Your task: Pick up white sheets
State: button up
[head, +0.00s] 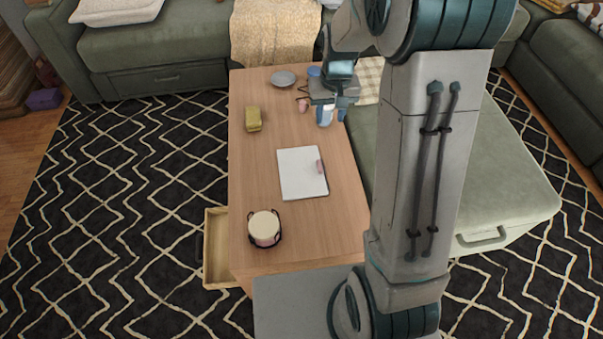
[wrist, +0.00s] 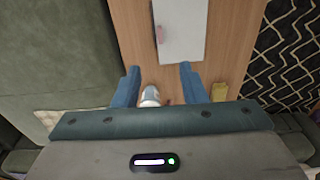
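The white sheets (head: 298,175) lie flat in the middle of the wooden table, with a small pink object (head: 320,166) on their right edge. The sheets also show at the top of the wrist view (wrist: 182,30), ahead of my fingers. My gripper (head: 333,108) is over the far right part of the table, beyond the sheets and apart from them. In the wrist view its two blue fingers (wrist: 160,84) are spread wide. A white and blue cup-like object (wrist: 150,96) shows between them, beyond or below; I cannot tell whether it touches a finger.
On the table (head: 265,190) are a yellow block (head: 253,119), a grey plate (head: 283,78) and a round cream-topped container (head: 264,228). A drawer (head: 216,247) stands open at the near left. Green sofa seating (head: 490,170) borders the right side.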

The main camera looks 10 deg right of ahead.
jog(key=b, duration=0.4)
send_over(320, 164)
notch_tip(320, 164, down, 15)
jog(key=shift+g, duration=0.4)
jog(key=f, duration=0.2)
jog(key=f+b, duration=0.1)
jog(key=f, duration=0.2)
jog(key=f+b, duration=0.1)
jog(key=f, duration=0.2)
jog(key=shift+s+d, duration=0.15)
jog(key=shift+s, duration=0.25)
jog(key=f, duration=0.1)
jog(key=f+b, duration=0.1)
jog(key=f, duration=0.3)
jog(key=shift+w+a+f+b, duration=0.25)
jog(key=shift+w+b, duration=0.05)
jog(key=shift+b, duration=0.1)
grip_shut()
